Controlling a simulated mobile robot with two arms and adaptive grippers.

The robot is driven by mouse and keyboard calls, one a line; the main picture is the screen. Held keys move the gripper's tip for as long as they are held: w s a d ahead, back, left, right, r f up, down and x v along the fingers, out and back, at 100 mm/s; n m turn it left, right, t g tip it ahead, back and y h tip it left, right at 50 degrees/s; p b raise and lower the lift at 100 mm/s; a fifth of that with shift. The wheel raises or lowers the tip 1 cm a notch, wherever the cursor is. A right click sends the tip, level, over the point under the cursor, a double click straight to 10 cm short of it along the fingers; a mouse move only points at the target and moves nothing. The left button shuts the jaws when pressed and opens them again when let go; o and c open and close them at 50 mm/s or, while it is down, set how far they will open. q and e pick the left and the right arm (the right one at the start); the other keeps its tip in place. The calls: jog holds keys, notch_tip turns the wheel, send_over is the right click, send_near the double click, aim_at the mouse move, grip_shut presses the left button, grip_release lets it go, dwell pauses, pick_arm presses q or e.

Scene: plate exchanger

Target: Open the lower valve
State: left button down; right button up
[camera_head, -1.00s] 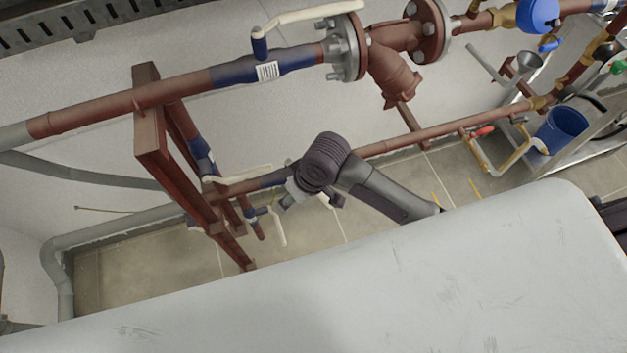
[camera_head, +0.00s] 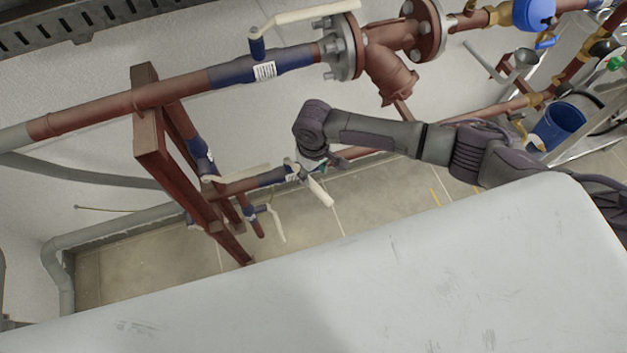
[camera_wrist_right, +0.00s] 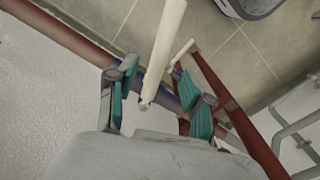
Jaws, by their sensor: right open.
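The lower pipe carries a valve with a blue body (camera_head: 274,178) and a cream lever handle (camera_head: 319,191), which slants down and to the right in the head view. My right gripper (camera_head: 304,167) is at this valve, mostly hidden under my wrist. In the right wrist view the gripper (camera_wrist_right: 157,95) is open, with one teal-padded finger on each side of the cream handle (camera_wrist_right: 164,45). The handle's near end lies between the fingers, with gaps visible on both sides; I see no grip on it. My left gripper is not in view.
Another cream lever (camera_head: 237,174) and a hanging one (camera_head: 278,225) are close by on the left. A brown steel frame (camera_head: 160,155) stands left of the valve. The thick upper pipe (camera_head: 120,102) runs above. A large pale surface (camera_head: 330,275) fills the foreground.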

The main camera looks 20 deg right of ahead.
aim_at(314, 184)
notch_tip(314, 184, down, 6)
jog(key=shift+r, duration=0.15)
grip_shut()
dwell(0.3)
